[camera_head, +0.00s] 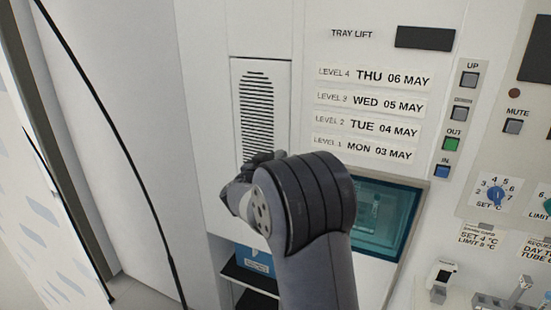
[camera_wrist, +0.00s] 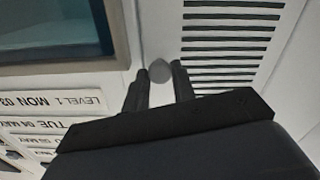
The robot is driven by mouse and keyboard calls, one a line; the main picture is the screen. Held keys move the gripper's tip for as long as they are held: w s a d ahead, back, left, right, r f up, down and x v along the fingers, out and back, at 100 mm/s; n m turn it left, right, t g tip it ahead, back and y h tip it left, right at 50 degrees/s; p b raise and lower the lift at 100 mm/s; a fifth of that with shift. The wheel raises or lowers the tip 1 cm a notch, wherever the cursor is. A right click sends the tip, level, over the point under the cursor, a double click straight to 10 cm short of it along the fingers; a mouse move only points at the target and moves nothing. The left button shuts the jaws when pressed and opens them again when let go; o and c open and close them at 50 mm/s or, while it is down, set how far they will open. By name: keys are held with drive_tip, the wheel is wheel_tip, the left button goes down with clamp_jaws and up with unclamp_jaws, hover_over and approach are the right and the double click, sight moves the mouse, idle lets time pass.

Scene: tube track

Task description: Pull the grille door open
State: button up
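The grille door (camera_head: 257,105) is a tall white panel with dark horizontal slots, left of the level labels. It looks flush with the cabinet front. My gripper (camera_head: 238,190) is at its lower part in the head view, and my wrist hides the door's lower right. In the wrist view the slots (camera_wrist: 232,40) run down the upper right. A round grey knob (camera_wrist: 159,71) sits on the plain strip beside them. My gripper (camera_wrist: 160,75) has one finger on each side of the knob. I cannot tell whether the fingers press on it.
A teal-framed window (camera_head: 385,215) is right of my wrist. Level labels (camera_head: 372,103) and a button column (camera_head: 460,115) are further right. A blue box (camera_head: 255,262) sits in a dark opening below the door. A black cable (camera_head: 120,140) hangs at the left.

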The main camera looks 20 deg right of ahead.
clamp_jaws()
